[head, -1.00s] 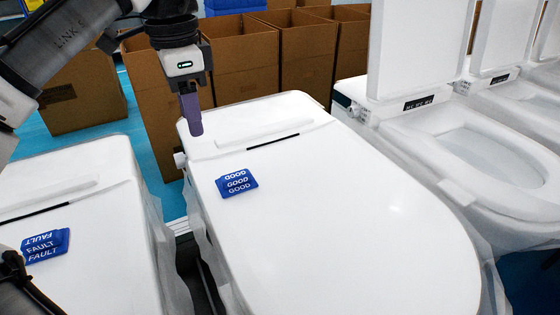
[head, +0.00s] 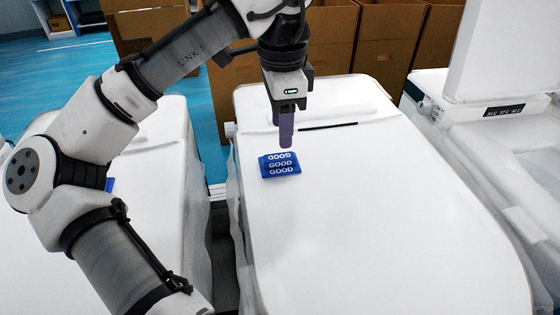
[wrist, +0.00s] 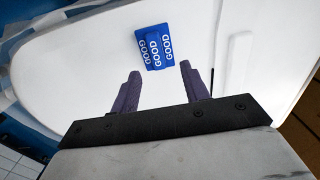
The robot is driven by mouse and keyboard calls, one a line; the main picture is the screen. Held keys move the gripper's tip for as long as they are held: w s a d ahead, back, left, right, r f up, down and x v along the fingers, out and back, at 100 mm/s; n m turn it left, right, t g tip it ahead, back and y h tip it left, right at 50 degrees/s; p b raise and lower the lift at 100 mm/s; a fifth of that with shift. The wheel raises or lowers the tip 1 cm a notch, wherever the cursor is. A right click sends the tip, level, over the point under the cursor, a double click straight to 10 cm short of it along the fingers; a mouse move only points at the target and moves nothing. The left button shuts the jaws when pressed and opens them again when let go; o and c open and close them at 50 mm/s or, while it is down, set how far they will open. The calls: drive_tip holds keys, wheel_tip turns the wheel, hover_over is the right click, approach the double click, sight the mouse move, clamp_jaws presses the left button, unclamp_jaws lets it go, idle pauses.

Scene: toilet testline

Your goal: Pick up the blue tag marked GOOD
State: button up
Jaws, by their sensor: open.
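The blue tag marked GOOD (head: 281,165) lies on the white closed toilet lid (head: 350,210), towards its upper left. White GOOD lettering repeats on its stepped face. My gripper (head: 286,144) points down just above and behind the tag, and in the head view its fingers overlap close to the tag's back edge. In the wrist view, the two purple fingers (wrist: 160,88) are apart with nothing between them. The tag (wrist: 156,47) shows there ahead of the fingertips, roughly centred between them, not gripped.
A second white toilet (head: 160,230) is at the left, with a blue tag (head: 110,184) mostly hidden by my arm. Another toilet (head: 520,160) with a raised lid stands right. Cardboard boxes (head: 350,45) stand behind. The lid around the GOOD tag is clear.

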sight(282, 156)
drive_tip(key=shift+s+f+p, duration=0.15)
drive_tip(key=shift+f+p, duration=0.05)
drive_tip(key=shift+f, duration=1.3)
drive_tip(key=shift+s+f+p, duration=0.15)
drive_tip(key=shift+f, duration=1.35)
clamp_jaws()
drive_tip(key=shift+r, duration=0.1)
